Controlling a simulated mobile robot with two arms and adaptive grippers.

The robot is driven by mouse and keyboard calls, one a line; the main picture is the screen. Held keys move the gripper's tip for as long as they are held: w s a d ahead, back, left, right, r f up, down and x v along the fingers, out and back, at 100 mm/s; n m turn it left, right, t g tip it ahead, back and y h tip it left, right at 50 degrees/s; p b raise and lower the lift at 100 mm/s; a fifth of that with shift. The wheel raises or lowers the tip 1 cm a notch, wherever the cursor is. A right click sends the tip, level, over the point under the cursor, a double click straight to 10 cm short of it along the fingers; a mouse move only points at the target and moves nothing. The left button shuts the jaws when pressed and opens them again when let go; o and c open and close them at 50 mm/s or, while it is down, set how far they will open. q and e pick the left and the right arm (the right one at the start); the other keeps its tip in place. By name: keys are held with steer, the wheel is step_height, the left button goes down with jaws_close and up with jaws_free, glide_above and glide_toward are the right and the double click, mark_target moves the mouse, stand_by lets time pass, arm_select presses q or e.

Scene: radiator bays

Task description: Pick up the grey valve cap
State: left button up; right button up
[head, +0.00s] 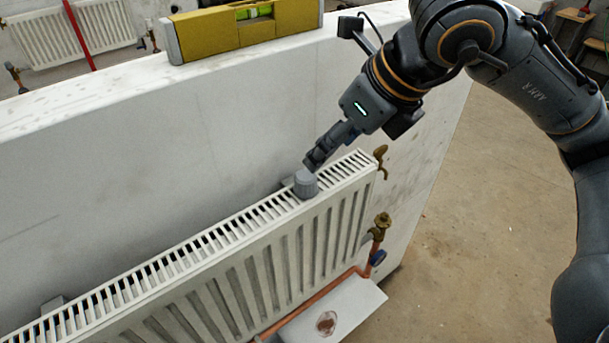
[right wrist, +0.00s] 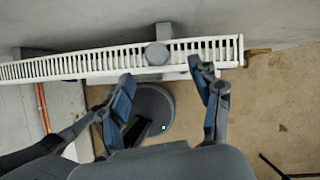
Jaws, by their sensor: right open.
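The grey valve cap (head: 306,183) stands on the top grille of the white radiator (head: 300,255), near its right end. In the right wrist view the cap (right wrist: 157,54) shows as a round grey top over the slats. My right gripper (head: 318,158) reaches down from the upper right to just behind and above the cap, and its fingers overlap the cap's edge in the head view. In the right wrist view the gripper (right wrist: 161,72) is open, with its two fingers apart and the cap between and beyond their tips. I cannot tell whether a finger touches it. My left gripper is not in view.
A low white wall (head: 110,150) stands close behind the radiator, with a yellow spirit level (head: 245,32) on its top. A brass valve (head: 382,222) with copper pipe is at the radiator's right end. A white stained tray (head: 358,305) lies below. The floor at right is clear.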

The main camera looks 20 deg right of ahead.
mark_target(306, 174)
steer(key=x, duration=0.4)
steer(key=shift+w+a+f+p, duration=0.1)
steer(key=shift+a+p, duration=0.1)
steer(key=shift+p, duration=0.15)
steer(key=shift+a+f+p, duration=0.1)
steer(key=shift+f+p, duration=0.1)
steer(key=shift+p, duration=0.1)
steer(key=p+x, duration=0.2)
steer(key=x, duration=0.2)
steer(key=shift+a+f, duration=0.25)
steer(key=shift+f, duration=0.15)
steer(key=c, duration=0.9)
steer(key=shift+r, duration=0.1)
